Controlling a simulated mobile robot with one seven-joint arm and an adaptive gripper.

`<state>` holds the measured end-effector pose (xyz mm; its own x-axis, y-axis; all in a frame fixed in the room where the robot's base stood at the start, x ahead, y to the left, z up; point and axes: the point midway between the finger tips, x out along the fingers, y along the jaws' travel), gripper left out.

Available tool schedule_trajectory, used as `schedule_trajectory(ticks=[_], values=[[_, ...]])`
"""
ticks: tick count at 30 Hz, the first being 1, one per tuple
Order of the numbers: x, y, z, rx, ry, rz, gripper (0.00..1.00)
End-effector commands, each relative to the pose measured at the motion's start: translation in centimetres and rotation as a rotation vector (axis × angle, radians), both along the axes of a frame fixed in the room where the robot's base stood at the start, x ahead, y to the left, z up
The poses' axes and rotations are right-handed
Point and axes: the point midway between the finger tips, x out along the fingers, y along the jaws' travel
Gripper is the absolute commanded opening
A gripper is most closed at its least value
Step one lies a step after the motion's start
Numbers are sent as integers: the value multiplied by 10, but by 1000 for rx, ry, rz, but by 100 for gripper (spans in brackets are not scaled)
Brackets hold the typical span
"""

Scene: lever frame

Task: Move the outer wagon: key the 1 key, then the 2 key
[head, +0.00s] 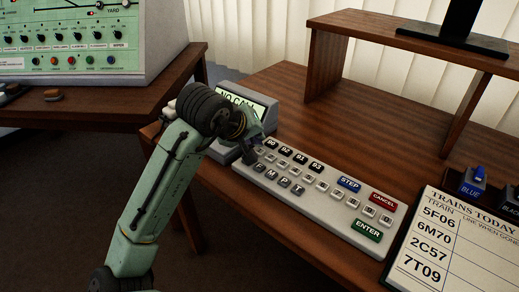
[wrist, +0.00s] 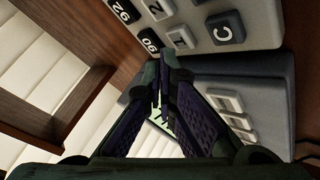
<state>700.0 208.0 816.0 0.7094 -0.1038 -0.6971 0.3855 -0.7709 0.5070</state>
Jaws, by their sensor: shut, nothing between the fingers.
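The keypad is a pale slab (head: 330,211) on the wooden desk in the head view. In the wrist view the white 1 key (wrist: 181,38) sits between the black 90 key (wrist: 150,43) and the grey C key (wrist: 225,28). The white key beside it (wrist: 157,8), likely the 2 key, is cut by the top edge. My gripper (head: 249,155) is shut and empty at the left end of the keypad. In the wrist view its fingertips (wrist: 163,76) are just short of the 1 key; I cannot tell whether they touch the keypad. No wagon is in view.
A display (head: 245,104) reading "NO CALL" stands behind the keypad's left end, partly behind my arm. A blue STEP key (head: 349,184), a red CANCEL key (head: 383,201) and a green ENTER key (head: 367,230) are at the right. A train board (head: 450,240) lies further right.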

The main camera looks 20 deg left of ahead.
Motion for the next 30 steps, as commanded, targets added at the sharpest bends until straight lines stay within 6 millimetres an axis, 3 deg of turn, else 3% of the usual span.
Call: schedule_trajectory(ticks=[10,30], values=[[-11,-31,0,-1,-1,-2,0],[-11,-31,-8,-2,-1,0,0]])
